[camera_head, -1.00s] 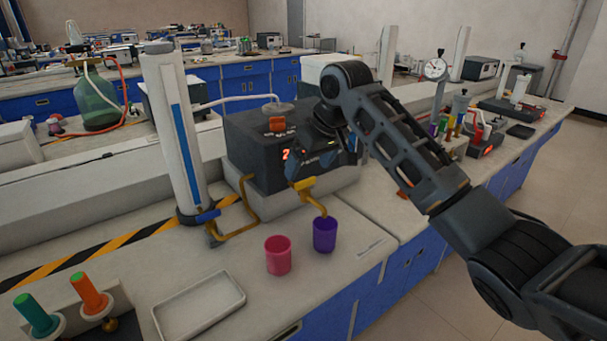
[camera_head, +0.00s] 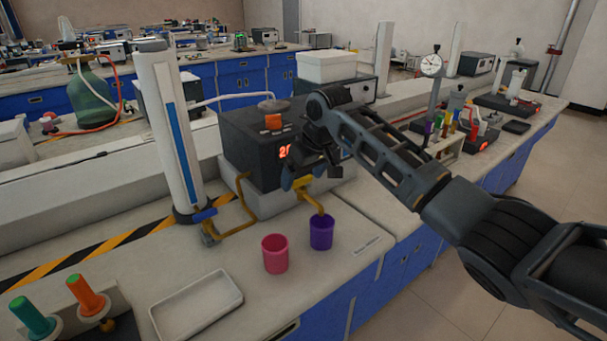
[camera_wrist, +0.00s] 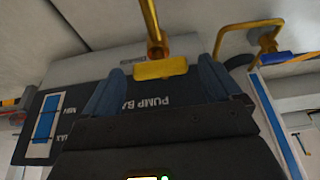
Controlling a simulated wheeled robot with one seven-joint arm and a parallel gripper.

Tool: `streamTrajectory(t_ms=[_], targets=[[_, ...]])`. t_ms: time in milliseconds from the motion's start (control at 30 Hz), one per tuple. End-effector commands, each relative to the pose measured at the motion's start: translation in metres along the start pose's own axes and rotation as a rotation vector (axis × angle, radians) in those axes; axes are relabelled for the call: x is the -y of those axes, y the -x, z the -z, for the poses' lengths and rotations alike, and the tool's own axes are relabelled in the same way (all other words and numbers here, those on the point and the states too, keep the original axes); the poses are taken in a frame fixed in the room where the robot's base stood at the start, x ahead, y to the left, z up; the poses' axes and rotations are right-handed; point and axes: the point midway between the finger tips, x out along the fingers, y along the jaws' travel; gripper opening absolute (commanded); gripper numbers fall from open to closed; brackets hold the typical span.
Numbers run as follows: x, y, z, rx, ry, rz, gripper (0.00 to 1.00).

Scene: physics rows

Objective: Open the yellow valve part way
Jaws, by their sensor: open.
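The yellow valve's handle (camera_head: 304,183) sits on the brass pipe at the front of the dark pump box, above the purple cup (camera_head: 321,232). In the wrist view the yellow handle (camera_wrist: 160,68) is a short bar lying crosswise at the end of its pipe. My gripper (camera_head: 309,174) is open in front of the box, close to the handle. In the wrist view its two blue fingers (camera_wrist: 160,82) stand apart on either side of the handle, with a gap on both sides. No contact shows.
A second valve with a blue handle (camera_head: 204,215) is at the foot of the white gauge column (camera_head: 171,130). A pink cup (camera_head: 275,254) stands left of the purple one. A white tray (camera_head: 168,319) lies in front. Bare bench lies between tray and column.

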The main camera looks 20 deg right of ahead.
Motion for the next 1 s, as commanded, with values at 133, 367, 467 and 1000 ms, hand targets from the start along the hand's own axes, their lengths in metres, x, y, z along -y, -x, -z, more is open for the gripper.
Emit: streamTrajectory(t_ms=[133,367,467,1000], targets=[[0.0001,0.0002,0.0002,-0.001,0.0,0.0,0.9],[0.0001,0.0004,0.0003,-0.001,0.0,0.0,0.68],[0.0001,0.0005,0.0003,-0.001,0.0,0.0,0.58],[0.0,0.0008,0.0005,-0.001,0.036,0.017,0.35]])
